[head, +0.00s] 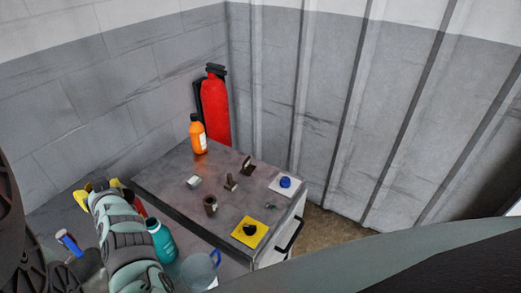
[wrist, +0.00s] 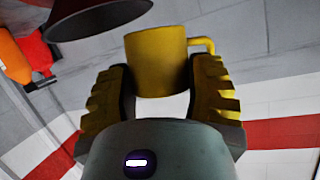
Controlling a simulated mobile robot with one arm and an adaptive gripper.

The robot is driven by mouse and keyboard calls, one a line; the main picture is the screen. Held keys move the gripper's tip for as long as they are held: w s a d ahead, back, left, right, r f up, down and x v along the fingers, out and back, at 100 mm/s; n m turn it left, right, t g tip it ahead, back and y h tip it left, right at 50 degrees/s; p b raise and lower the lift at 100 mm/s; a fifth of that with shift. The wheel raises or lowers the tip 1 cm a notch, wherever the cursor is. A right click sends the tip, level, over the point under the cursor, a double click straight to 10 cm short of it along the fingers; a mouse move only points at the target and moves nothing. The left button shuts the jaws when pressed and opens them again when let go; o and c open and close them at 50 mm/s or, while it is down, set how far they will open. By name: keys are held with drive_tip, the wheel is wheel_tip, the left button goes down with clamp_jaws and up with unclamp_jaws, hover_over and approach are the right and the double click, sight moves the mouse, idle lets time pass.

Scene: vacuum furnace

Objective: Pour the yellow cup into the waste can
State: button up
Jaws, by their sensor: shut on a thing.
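The yellow cup (wrist: 158,60) is between the yellow fingers of my gripper (wrist: 160,88) in the wrist view, its handle to the right. My gripper is shut on it. The cup's mouth and contents cannot be seen. A dark red round thing (wrist: 95,18), perhaps the waste can, is cut off at the top left of the wrist view, close to the cup. A red patch (head: 139,206) shows beside my arm.
A grey cabinet (head: 165,183) carries an orange bottle (head: 198,136), small metal parts, a yellow pad (head: 249,232) and a white pad with a blue knob (head: 285,182). A teal bottle (head: 161,241) and clear jug (head: 200,269) stand near my arm. A red extinguisher (head: 215,108) is behind.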

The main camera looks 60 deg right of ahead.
drive_tip(key=shift+d+m+t+b, duration=0.1)
drive_tip(key=shift+m+t+b, duration=0.3)
drive_tip(key=shift+m+b, duration=0.8)
drive_tip(key=shift+s+r+m+t+y+b, duration=0.15)
drive_tip(key=shift+m+t+y+b, duration=0.3)
drive_tip(key=shift+b, duration=0.5)
drive_tip(key=shift+w+r+m+t+y+b, duration=0.1)
drive_tip(key=shift+r+m+t+y+b, duration=0.15)
drive_tip(key=shift+m+t+b, duration=0.5)
drive_tip(key=shift+s+d+r+m+t+b, duration=0.15)
drive_tip(key=shift+r+m+t+b, duration=0.15)
drive_tip(key=shift+m+b, duration=0.75)
drive_tip(key=shift+s+d+r+m+t+b, duration=0.15)
drive_tip(key=shift+m+t+b, duration=0.4)
drive_tip(key=shift+b, duration=0.8)
drive_tip(key=shift+d+r+m+t+b, duration=0.15)
drive_tip(key=shift+m+t+b, duration=0.25)
drive_tip(key=shift+m+b, duration=0.6)
drive_tip(key=shift+d+r+m+t+b, duration=0.15)
drive_tip(key=shift+m+t+b, duration=0.2)
drive_tip(key=shift+m+b, duration=0.6)
idle(0.3)
